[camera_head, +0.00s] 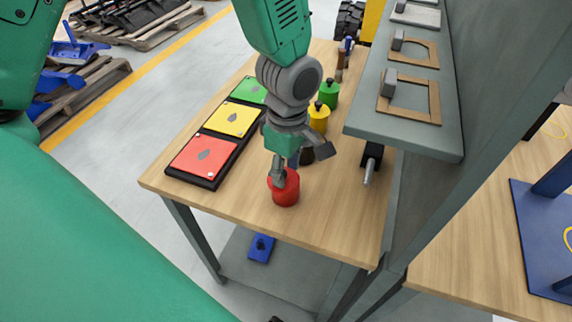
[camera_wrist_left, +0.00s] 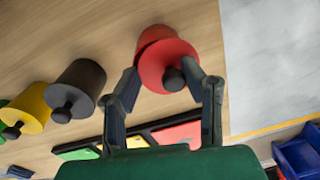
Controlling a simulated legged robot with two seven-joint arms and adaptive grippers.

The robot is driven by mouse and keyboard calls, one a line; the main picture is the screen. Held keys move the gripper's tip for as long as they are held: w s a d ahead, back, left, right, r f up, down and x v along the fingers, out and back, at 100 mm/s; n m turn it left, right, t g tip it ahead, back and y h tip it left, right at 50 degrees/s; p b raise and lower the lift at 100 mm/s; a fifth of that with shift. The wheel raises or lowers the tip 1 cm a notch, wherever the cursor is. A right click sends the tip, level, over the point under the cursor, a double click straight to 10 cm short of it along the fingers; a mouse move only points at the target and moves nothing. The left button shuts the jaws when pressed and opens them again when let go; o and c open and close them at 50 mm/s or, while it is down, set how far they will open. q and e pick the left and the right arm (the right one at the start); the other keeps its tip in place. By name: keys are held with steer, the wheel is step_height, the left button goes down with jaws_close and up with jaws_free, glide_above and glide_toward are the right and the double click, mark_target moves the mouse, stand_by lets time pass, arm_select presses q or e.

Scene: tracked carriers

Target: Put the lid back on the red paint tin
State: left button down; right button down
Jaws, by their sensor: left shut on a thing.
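The red paint tin (camera_head: 286,196) stands upright near the front edge of the wooden table. My left gripper (camera_head: 283,178) reaches down over it and hides part of its top. In the left wrist view, the red lid (camera_wrist_left: 168,65) with its black knob is between my left gripper's fingertips (camera_wrist_left: 165,72), which press on its rim from both sides. The red tin body (camera_wrist_left: 153,35) shows just behind the lid, slightly offset. I cannot tell whether the lid is fully seated or a little above the tin. My right gripper is not in view.
Black (camera_wrist_left: 78,85), yellow (camera_head: 319,116) and green (camera_head: 329,93) tins stand in a row behind. A tray with red, yellow and green panels (camera_head: 206,157) lies to the left. A grey shelf (camera_head: 408,138) overhangs the table's right side. The table's front right is clear.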

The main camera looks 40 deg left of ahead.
arm_select(q)
steer(key=shift+a+f, duration=0.1)
steer(key=shift+f, duration=0.05)
stand_by(0.3)
steer(key=shift+w+r+p, duration=0.25)
steer(key=shift+w+p, duration=0.2)
steer(key=shift+p, duration=0.15)
steer(key=shift+p, duration=0.35)
stand_by(0.7)
steer(key=shift+f, duration=0.15)
stand_by(0.7)
steer(key=shift+s+p, duration=0.45)
steer(key=shift+p, duration=0.2)
stand_by(0.4)
stand_by(0.3)
steer(key=c, duration=1.5)
jaws_free()
steer(key=shift+o, duration=0.2)
